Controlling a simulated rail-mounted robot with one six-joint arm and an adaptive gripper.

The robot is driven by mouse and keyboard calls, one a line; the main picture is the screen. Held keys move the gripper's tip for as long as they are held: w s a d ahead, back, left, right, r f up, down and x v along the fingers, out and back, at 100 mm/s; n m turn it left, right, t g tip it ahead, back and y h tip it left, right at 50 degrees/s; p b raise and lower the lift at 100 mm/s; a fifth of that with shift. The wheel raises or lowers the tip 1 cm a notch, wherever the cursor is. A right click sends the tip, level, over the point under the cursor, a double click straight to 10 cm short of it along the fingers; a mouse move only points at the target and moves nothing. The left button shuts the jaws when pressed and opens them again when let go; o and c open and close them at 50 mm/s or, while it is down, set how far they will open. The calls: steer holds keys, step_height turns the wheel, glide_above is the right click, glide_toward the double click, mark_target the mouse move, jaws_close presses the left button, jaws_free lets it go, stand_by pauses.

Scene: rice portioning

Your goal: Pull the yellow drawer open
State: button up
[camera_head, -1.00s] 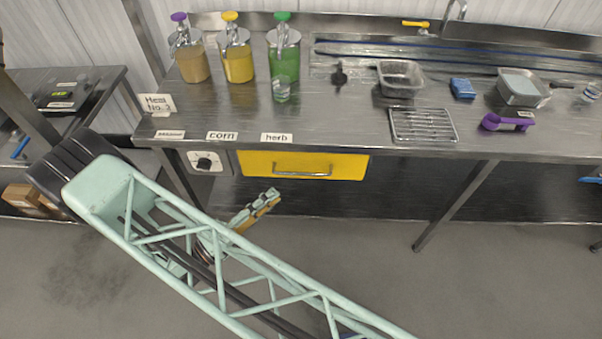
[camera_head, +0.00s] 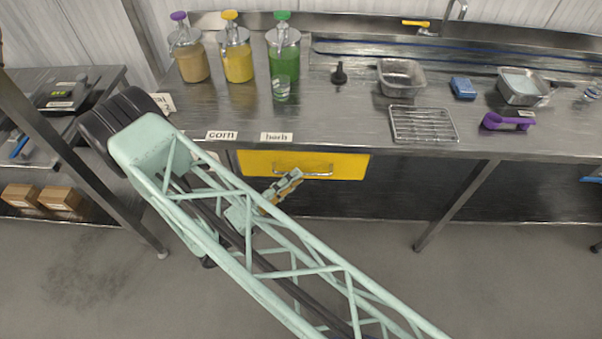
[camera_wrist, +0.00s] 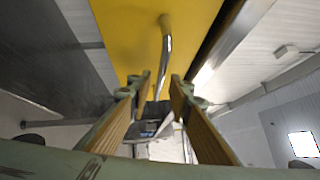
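The yellow drawer (camera_head: 345,166) sits under the counter's front edge and looks shut. Its metal bar handle (camera_head: 317,175) runs across its front. In the wrist view the yellow front (camera_wrist: 125,30) fills the top middle and the handle (camera_wrist: 166,45) runs down toward the gap between my fingertips. My gripper (camera_head: 295,175) is at the drawer front, overlapping the left part of the handle in the head view. In the wrist view my gripper (camera_wrist: 160,80) has its fingers apart, one on each side of the handle's line. Contact with the handle cannot be told.
The steel counter (camera_head: 350,125) above holds several dispensers, a glass (camera_head: 281,88), a wire rack (camera_head: 423,124), metal pans and a purple scoop (camera_head: 507,121). A table leg (camera_head: 455,208) stands right of the drawer. A side table (camera_head: 105,85) is at the left. The floor in front is clear.

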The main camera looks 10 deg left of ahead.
steer(key=shift+x, duration=1.65)
jaws_close()
